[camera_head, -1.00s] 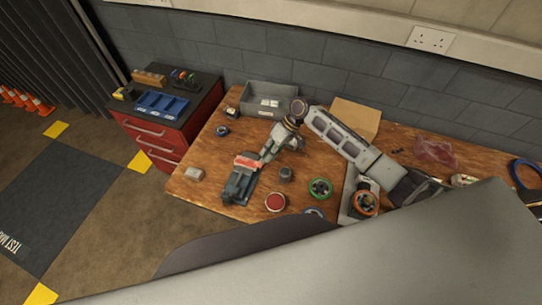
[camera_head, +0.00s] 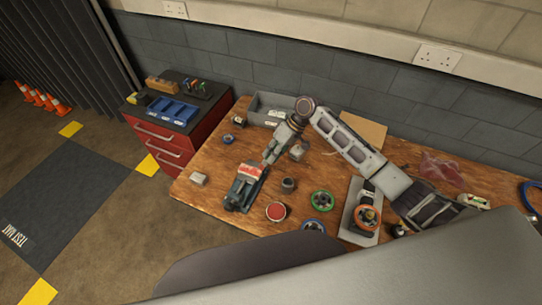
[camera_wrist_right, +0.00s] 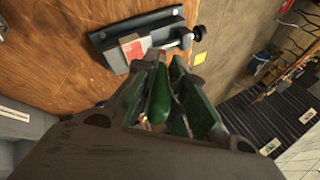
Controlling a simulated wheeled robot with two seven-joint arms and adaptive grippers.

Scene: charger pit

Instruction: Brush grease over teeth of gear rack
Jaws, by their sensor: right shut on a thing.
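My right gripper (camera_head: 268,158) reaches down over the wooden bench, just behind a dark grey vise-like holder (camera_head: 240,192) with a red and white patch (camera_head: 250,170) on top. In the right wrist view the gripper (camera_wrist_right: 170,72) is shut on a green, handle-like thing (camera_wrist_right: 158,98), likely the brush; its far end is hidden. The holder also shows there (camera_wrist_right: 115,48), beyond the fingertips. I cannot make out the gear rack's teeth. A round tin with a red top (camera_head: 275,211), possibly the grease, stands right of the holder. My left gripper is not in view.
A small dark cylinder (camera_head: 288,185), green spool (camera_head: 322,199) and orange-ringed item (camera_head: 367,215) stand to the right. A grey bin (camera_head: 262,106) is at the back. A red drawer cabinet (camera_head: 165,142) adjoins the bench's left side.

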